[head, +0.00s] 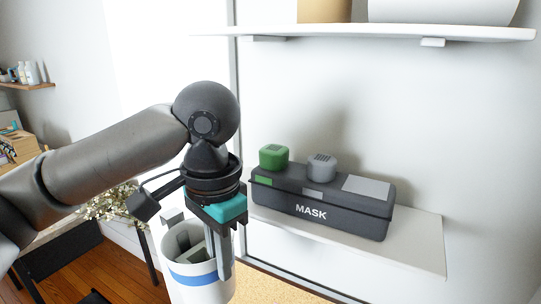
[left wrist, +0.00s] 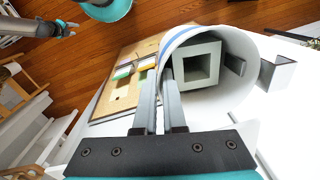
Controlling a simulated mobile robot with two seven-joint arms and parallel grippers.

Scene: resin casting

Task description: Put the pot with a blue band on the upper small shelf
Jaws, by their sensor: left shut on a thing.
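The white pot with a blue band (head: 193,281) is at the bottom centre of the head view, upright, with grey hollow square pieces inside. In the left wrist view the pot (left wrist: 240,90) shows its open mouth and a grey square tube within. My left gripper (head: 225,262) is shut on the pot's rim, with one finger in and one out. An upper white shelf (head: 390,32) is at top right; a lower white shelf (head: 425,252) is below it. A small teal and dark gripper-like part (left wrist: 62,28), probably my right gripper, is at the wrist view's top left; its jaws are unclear.
A dark MASK box (head: 345,212) fills much of the lower shelf, with a green block (head: 273,157) and a grey block (head: 321,166) on it. A tan thing (head: 324,10) and a white thing (head: 440,10) stand on the upper shelf. A wooden wall shelf (head: 30,86) is far left.

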